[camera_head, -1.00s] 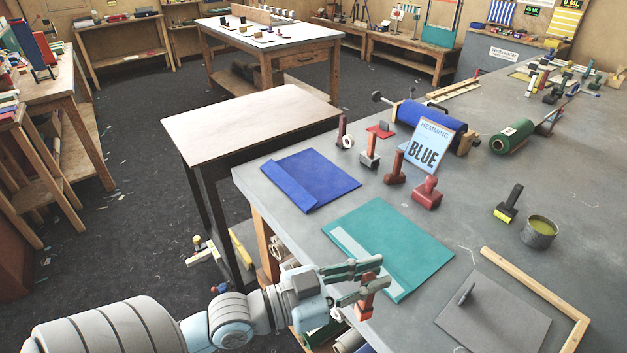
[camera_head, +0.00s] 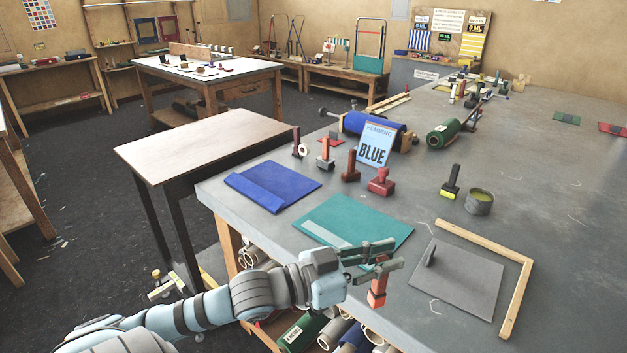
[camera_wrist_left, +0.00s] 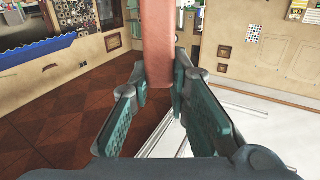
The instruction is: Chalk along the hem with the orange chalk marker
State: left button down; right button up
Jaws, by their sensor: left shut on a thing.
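My left gripper (camera_head: 385,257) is shut on the orange chalk marker (camera_head: 377,293), which hangs below the fingers with an orange block at its lower end. In the left wrist view its reddish-brown handle (camera_wrist_left: 157,45) stands between the finger pads. A teal cloth (camera_head: 365,222) lies flat on the grey table with a pale strip (camera_head: 318,234) along its near left edge; the gripper partly covers its near corner. A blue cloth (camera_head: 290,183) with a folded left band lies farther back. I cannot tell whether the marker touches the table. My right gripper is not in view.
A sign reading "HEMMING BLUE" (camera_head: 375,146) stands behind a red stamp-like tool (camera_head: 381,184) and a brown one (camera_head: 350,167). A wooden angle frame (camera_head: 520,285) and grey board (camera_head: 455,280) lie right of the gripper. A tin (camera_head: 479,203) stands beyond.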

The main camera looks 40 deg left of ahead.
pick_arm(q)
jog(key=w+a+f+n+t+y+b, duration=0.1)
jog(key=w+a+n+y+b, duration=0.1)
jog(key=w+a+b, duration=0.5)
jog(key=w+a+f+n+t+y+b, duration=0.1)
jog(key=w+a+y, duration=0.2)
jog(key=w+a, duration=0.55)
pick_arm(e)
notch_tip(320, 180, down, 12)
jog(key=b, duration=0.3)
pick_arm(q)
jog(key=s+a+r+n+y, duration=0.2)
jog(key=a+n+y, duration=0.15)
jog(key=a, duration=1.45)
jog(key=d+p, duration=1.9)
jog(key=d, duration=0.6)
jog(key=shift+m, duration=0.35)
jog(key=f+b, duration=0.2)
jog(key=f, duration=0.3)
jog(key=shift+w+a+f+b, duration=0.2)
jog(key=shift+a+f+b, duration=0.1)
jog(key=shift+b, duration=0.1)
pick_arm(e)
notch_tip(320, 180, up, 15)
pick_arm(q)
jog(key=shift+r, duration=0.1)
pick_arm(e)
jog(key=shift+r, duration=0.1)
